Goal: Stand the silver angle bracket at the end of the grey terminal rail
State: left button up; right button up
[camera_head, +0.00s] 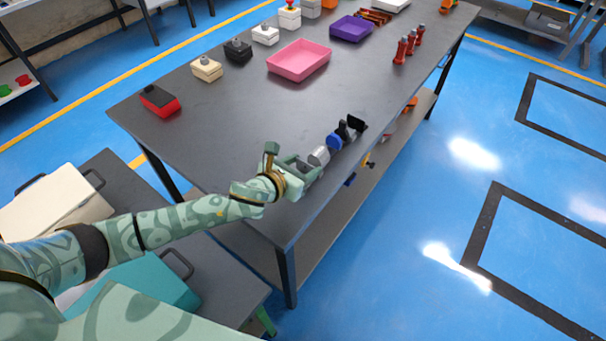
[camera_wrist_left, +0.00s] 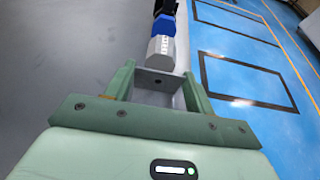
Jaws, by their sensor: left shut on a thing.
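The silver angle bracket (camera_wrist_left: 146,79) shows in the left wrist view as a grey plate with a dark hole, between the fingers of my left gripper (camera_wrist_left: 157,84). My left gripper, also in the head view (camera_head: 308,169), is shut on it, low by the table's near right edge. Directly beyond is a row with a grey piece (camera_head: 319,156), a blue piece (camera_head: 334,141) and a black piece (camera_head: 355,123). I take this row for the terminal rail; any rail under it is hidden. Whether the bracket touches the grey piece or the table, I cannot tell. My right gripper is out of view.
The dark table (camera_head: 220,130) is clear left of the row. A pink tray (camera_head: 299,61), a purple tray (camera_head: 351,29), a red-and-black box (camera_head: 160,100) and several small blocks stand farther back. Red posts (camera_head: 402,50) stand near the right edge. A lower shelf (camera_head: 330,215) runs beneath.

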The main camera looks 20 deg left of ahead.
pick_arm(q)
notch_tip(320, 180, down, 3)
jog(key=shift+d+f+b, duration=0.1)
jog(key=shift+b, duration=0.45)
jog(key=shift+r, duration=0.2)
jog(key=o, duration=1)
jog(key=shift+o, duration=0.2)
jog(key=shift+s+r, duration=0.2)
jog(key=shift+s, duration=0.05)
jog(key=p+v, duration=0.3)
jog(key=v, duration=0.7)
jog(key=shift+s, duration=0.1)
jog(key=shift+s+a+r, duration=0.25)
jog(key=shift+s+a, duration=0.1)
jog(key=shift+s, duration=0.15)
jog(key=shift+f, duration=0.1)
